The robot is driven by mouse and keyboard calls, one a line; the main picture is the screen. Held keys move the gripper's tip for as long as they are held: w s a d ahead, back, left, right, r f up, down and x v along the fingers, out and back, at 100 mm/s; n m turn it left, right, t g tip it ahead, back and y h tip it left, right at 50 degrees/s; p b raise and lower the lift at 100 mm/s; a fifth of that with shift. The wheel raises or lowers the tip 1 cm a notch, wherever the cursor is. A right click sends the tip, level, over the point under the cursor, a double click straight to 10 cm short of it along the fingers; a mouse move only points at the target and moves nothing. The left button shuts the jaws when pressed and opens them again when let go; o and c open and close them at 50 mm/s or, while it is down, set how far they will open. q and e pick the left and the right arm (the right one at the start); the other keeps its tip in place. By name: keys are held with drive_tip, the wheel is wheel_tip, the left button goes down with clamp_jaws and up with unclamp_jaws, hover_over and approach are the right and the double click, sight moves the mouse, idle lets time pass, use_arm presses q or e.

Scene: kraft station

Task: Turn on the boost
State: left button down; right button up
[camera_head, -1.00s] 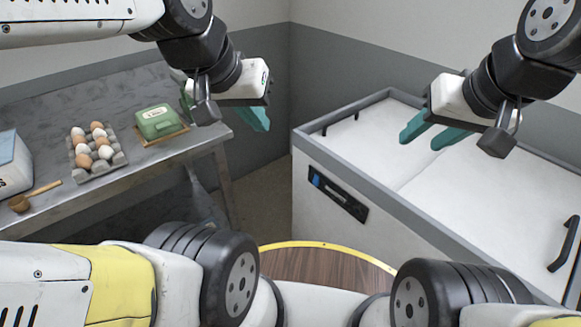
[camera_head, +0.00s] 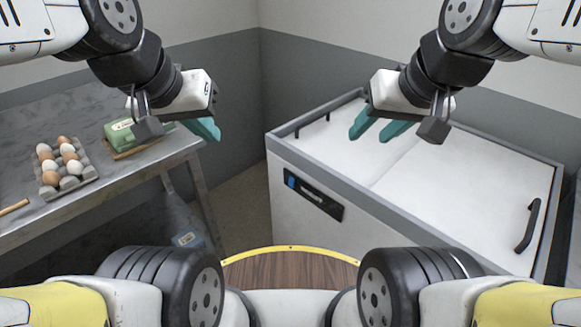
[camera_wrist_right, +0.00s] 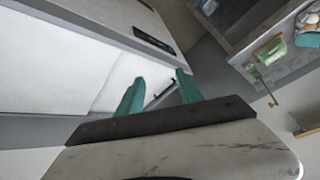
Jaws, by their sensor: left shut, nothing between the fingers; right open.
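A white chest freezer with a grey rim (camera_head: 420,235) stands at the right in the head view. On its front is a dark control panel (camera_head: 313,194) with a small blue part at its left end; the panel also shows in the right wrist view (camera_wrist_right: 154,41). Any boost marking is too small to read. My right gripper (camera_head: 372,133) is open and empty above the freezer lid, apart from the panel. In the right wrist view its teal fingers (camera_wrist_right: 158,92) are spread. My left gripper (camera_head: 212,132) is shut and empty near the right end of the table.
A grey metal table (camera_head: 90,195) at the left holds an egg carton (camera_head: 68,176) with several eggs and a green container (camera_head: 118,132) on a board. A round wooden top (camera_head: 290,272) with a yellow rim is in front of me. A gap of floor separates table and freezer.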

drive_tip(key=shift+w, duration=0.3)
drive_tip(key=c, duration=0.7)
drive_tip(key=w+a+f, duration=0.1)
drive_tip(key=w, duration=0.2)
drive_tip(key=w+a+f+n+g, duration=0.1)
drive_tip(key=w, duration=0.1)
drive_tip(key=w+a+f+n+g, duration=0.1)
drive_tip(key=w, duration=0.2)
drive_tip(key=shift+w+a+f, duration=0.15)
drive_tip(key=shift+w+a, duration=0.15)
clamp_jaws()
drive_tip(key=w+a+f+n+h, duration=0.1)
drive_tip(key=w+a+f, duration=0.3)
drive_tip(key=f, duration=0.4)
drive_tip(key=w+a+f+n+g+h, duration=0.1)
drive_tip(key=w+a+f+n+h, duration=0.1)
drive_tip(key=w+a+f, duration=0.3)
drive_tip(key=w+a+f+n+h, duration=0.1)
drive_tip(key=w+a+f+n, duration=0.2)
drive_tip(key=a+f, duration=0.5)
wheel_tip(320, 180, down, 4)
drive_tip(key=shift+w+r+g+h, duration=0.2)
drive_tip(key=shift+w+g+h, duration=0.15)
drive_tip(key=shift+w, duration=0.55)
